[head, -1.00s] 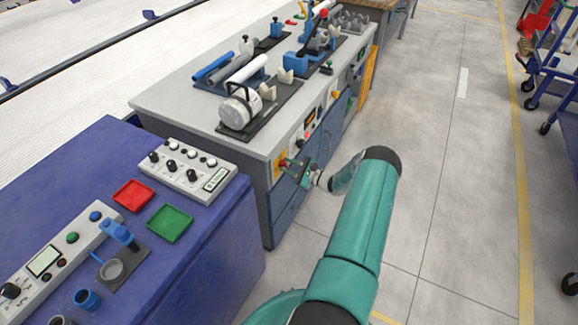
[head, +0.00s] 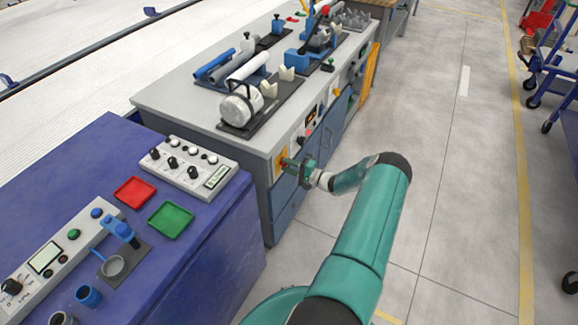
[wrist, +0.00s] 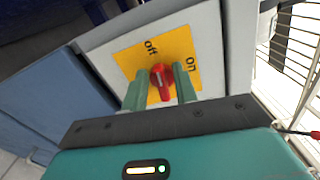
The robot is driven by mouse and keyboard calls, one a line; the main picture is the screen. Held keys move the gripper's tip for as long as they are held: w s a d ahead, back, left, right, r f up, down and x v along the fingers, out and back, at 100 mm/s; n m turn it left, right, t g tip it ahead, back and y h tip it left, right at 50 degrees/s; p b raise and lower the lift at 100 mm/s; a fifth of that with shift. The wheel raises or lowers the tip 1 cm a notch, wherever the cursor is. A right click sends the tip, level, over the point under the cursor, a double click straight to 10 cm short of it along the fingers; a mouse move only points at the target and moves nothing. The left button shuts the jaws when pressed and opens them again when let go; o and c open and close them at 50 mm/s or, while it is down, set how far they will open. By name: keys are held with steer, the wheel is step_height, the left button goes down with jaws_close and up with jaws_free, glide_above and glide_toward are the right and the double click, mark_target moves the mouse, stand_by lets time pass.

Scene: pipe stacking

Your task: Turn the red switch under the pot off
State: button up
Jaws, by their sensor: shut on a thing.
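The red switch (wrist: 162,83) is a small knob on a yellow plate (wrist: 128,60) marked "off" and "on". In the wrist view the knob's upper end points up, near the word "off". My gripper (wrist: 159,72) is shut on the switch, with one green finger on each side of it. In the head view my gripper (head: 288,164) is at the grey bench's near front corner, over the yellow plate (head: 279,161), and hides most of the switch. The white and metallic pot (head: 240,106) is on the bench top above, on a dark base.
The bench front (head: 283,211) has other knobs and panels to the right of the plate. A blue table (head: 215,235) with a control box (head: 190,166) stands close to its left. The floor (head: 450,190) to the right of my arm is clear.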

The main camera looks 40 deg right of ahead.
steer(key=shift+f+n, duration=0.1)
steer(key=shift+n, duration=0.7)
steer(key=o, duration=0.6)
steer(key=shift+s, duration=0.1)
steer(key=v, duration=1.3)
steer(key=shift+s, duration=0.35)
steer(key=shift+d, duration=0.1)
